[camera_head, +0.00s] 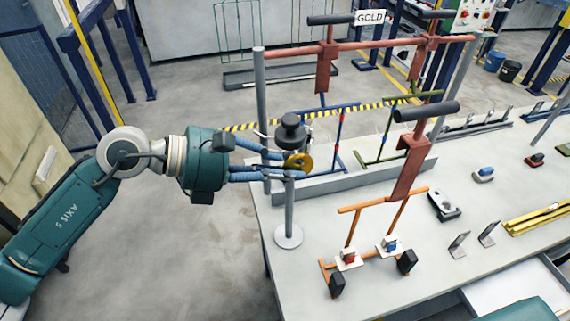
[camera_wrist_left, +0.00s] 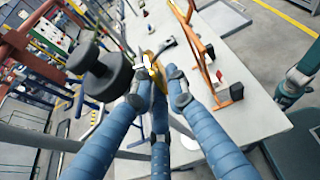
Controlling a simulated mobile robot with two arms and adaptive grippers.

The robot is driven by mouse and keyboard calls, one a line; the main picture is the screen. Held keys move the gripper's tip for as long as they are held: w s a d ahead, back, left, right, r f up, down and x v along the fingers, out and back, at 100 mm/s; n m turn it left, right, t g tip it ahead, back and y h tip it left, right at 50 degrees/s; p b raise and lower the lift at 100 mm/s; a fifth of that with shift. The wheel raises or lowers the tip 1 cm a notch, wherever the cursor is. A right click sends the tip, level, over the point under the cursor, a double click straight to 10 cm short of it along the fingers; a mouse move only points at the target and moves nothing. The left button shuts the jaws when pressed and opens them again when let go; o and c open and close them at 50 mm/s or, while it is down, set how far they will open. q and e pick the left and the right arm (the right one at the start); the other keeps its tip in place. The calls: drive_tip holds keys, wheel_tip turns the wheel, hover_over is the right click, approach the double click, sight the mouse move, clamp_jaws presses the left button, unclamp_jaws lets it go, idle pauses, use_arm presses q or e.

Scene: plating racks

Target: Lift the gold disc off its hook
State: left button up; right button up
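The gold disc (camera_head: 299,161) is a small ring-like plate at the near left end of the rack, beside a dark knobbed weight (camera_head: 291,131). My left gripper (camera_head: 293,166) reaches it from the left, with blue fingers on either side. In the left wrist view the fingertips (camera_wrist_left: 160,82) close in around the gold disc (camera_wrist_left: 151,57), and they appear to hold its edge. The hook under the disc is hidden by the fingers, so I cannot tell whether the disc still touches it. My right gripper is not in view.
A grey post on a round base (camera_head: 288,236) stands just below the fingers. The dark weight (camera_wrist_left: 102,72) is close to the left finger. An orange frame (camera_head: 352,209) stands to the right on the pale table (camera_head: 420,275).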

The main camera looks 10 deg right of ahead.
use_arm(q)
clamp_jaws()
drive_tip(key=shift+s+r, duration=0.1)
drive_tip(key=shift+r, duration=0.2)
drive_tip(key=shift+r, duration=0.25)
